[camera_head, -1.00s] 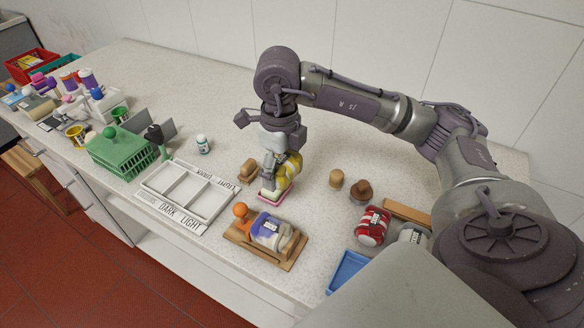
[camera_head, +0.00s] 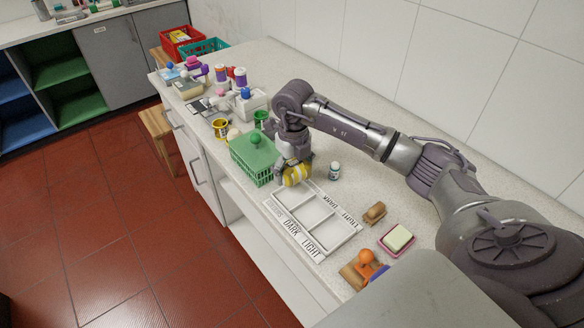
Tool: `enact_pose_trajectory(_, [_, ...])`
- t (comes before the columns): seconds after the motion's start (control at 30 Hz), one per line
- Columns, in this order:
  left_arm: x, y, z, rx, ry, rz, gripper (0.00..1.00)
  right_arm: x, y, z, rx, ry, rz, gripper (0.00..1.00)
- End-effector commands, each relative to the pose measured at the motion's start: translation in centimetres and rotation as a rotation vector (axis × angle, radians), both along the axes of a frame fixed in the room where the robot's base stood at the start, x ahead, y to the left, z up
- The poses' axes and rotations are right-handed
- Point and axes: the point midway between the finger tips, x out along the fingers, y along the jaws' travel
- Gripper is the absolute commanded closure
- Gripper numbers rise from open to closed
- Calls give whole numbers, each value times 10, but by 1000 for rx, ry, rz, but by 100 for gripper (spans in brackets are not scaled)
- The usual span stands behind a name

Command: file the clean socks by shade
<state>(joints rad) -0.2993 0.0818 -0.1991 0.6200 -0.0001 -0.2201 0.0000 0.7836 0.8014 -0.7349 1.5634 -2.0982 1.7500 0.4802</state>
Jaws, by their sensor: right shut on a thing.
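My right gripper (camera_head: 290,160) is shut on a yellow and white striped bundle (camera_head: 297,175), which looks like a rolled sock. It holds the bundle beside the green basket, at the far left end of a white sorting tray (camera_head: 331,243). I cannot tell how high the bundle is above the counter or whether it overlaps the tray's edge. The tray has several compartments, and those I can see look empty. DARK and LIGHT are printed along its near side, with more lettering along the far side. My left gripper is not in view.
A green basket (camera_head: 251,160) stands left of the bundle, a small white bottle (camera_head: 335,171) to its right. A brush (camera_head: 375,212), a pink soap dish (camera_head: 383,245) and a wooden board with an orange knob (camera_head: 366,257) lie to the right. Jars crowd the far left.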

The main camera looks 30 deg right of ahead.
Motion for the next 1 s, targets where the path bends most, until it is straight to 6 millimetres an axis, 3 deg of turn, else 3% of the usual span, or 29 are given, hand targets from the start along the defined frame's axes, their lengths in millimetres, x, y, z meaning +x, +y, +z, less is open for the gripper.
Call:
enact_pose_trajectory(0.5, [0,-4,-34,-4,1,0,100,0,0,-51,0,1,1,53])
enact_pose_trajectory(0.9, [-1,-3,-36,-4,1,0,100,0,0,-56,1,0,1,53])
enact_pose_trajectory(0.93, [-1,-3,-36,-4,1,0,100,0,0,-56,1,0,1,17])
enact_pose_trajectory(1.0, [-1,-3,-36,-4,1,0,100,0,0,-56,1,0,1,5])
